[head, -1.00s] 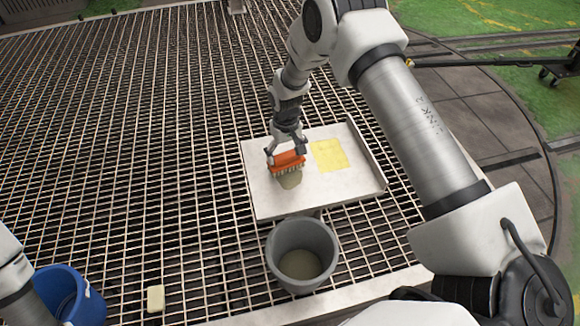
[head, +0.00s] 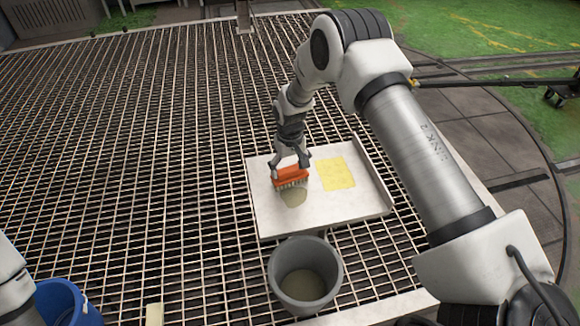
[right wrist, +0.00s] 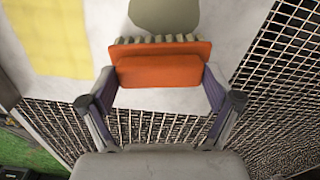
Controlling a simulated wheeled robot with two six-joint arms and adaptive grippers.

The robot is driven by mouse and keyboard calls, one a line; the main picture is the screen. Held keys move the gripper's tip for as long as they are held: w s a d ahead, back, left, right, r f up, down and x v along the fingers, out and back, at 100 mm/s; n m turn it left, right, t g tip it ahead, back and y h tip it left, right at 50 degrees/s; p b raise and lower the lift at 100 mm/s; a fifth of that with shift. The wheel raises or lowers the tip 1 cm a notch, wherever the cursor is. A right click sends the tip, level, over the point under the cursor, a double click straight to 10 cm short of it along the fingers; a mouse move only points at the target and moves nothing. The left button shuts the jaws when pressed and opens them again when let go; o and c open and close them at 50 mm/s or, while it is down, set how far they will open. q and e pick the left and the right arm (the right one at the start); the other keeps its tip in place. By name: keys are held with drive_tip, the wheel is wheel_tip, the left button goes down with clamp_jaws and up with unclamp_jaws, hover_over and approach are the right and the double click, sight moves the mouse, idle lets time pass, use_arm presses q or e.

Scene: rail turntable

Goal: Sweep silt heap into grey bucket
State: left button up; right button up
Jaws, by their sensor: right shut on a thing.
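My right gripper (head: 290,166) is shut on an orange brush (head: 291,176) with pale bristles, over a white tray (head: 330,214). The brush also shows between the fingers in the right wrist view (right wrist: 160,64). The silt heap (head: 293,197), a flat grey-green patch, lies on the tray just on the bucket side of the bristles. It also shows in the right wrist view (right wrist: 164,14), partly cut off by the top edge. The grey bucket (head: 305,274) stands below the tray in the head view, with similar grey-green material inside. My left gripper is out of view; only part of that arm shows.
A yellow patch (head: 336,173) lies on the tray, right of the brush. The tray has a raised wall on its right side. A blue bucket (head: 66,303) and a pale block (head: 154,314) are at lower left. Open metal grating (head: 130,130) surrounds the tray.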

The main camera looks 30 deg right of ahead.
drive_tip(key=shift+f, duration=0.35)
